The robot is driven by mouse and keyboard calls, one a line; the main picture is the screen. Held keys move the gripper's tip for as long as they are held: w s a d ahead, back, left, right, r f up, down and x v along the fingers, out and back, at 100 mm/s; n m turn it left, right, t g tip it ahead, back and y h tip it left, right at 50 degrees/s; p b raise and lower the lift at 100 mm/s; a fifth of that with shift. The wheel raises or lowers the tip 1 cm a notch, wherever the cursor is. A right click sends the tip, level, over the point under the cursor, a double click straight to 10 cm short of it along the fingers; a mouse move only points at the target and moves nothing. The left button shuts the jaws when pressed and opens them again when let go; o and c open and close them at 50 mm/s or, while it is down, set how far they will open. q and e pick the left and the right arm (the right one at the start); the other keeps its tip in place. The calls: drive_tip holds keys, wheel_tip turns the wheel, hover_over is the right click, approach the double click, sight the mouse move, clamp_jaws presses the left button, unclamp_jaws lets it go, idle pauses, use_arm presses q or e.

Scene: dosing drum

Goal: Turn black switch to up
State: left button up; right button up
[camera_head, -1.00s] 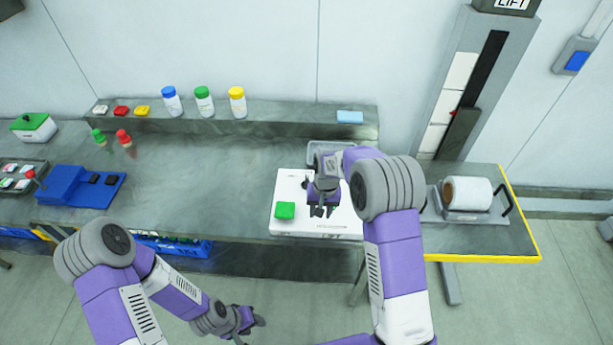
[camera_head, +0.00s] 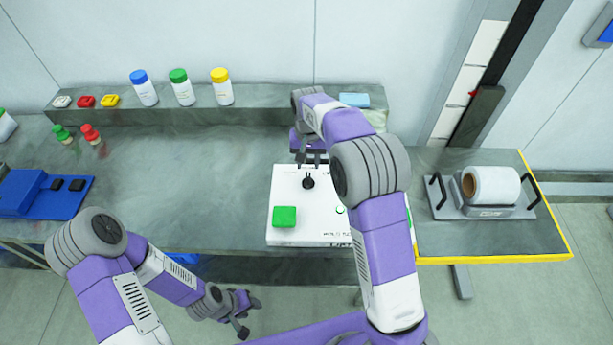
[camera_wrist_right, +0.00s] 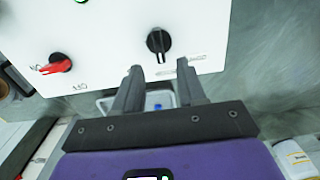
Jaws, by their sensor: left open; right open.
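The black switch (camera_head: 308,182) is a round knob on top of the white box (camera_head: 274,237), near its back edge. In the right wrist view the black switch (camera_wrist_right: 158,42) has a bar handle lying along the picture's vertical, towards my fingers. My right gripper (camera_head: 311,164) is behind the switch in the head view, open, fingers towards it. In the right wrist view my right gripper (camera_wrist_right: 158,76) has its two fingertips just short of the knob, one to each side, apart from it. My left gripper (camera_head: 248,308) is open and empty, low in front of the table.
A green button (camera_head: 284,216) is on the box; a red switch (camera_wrist_right: 54,65) shows in the wrist view. Bottles with coloured caps (camera_head: 182,88) stand on the back shelf. A roll holder (camera_head: 484,212) is at right.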

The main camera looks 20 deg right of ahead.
sight(308, 178)
drive_tip(key=f, duration=0.7)
drive_tip(key=shift+s+b, duration=0.25)
drive_tip(key=shift+b, duration=0.15)
clamp_jaws()
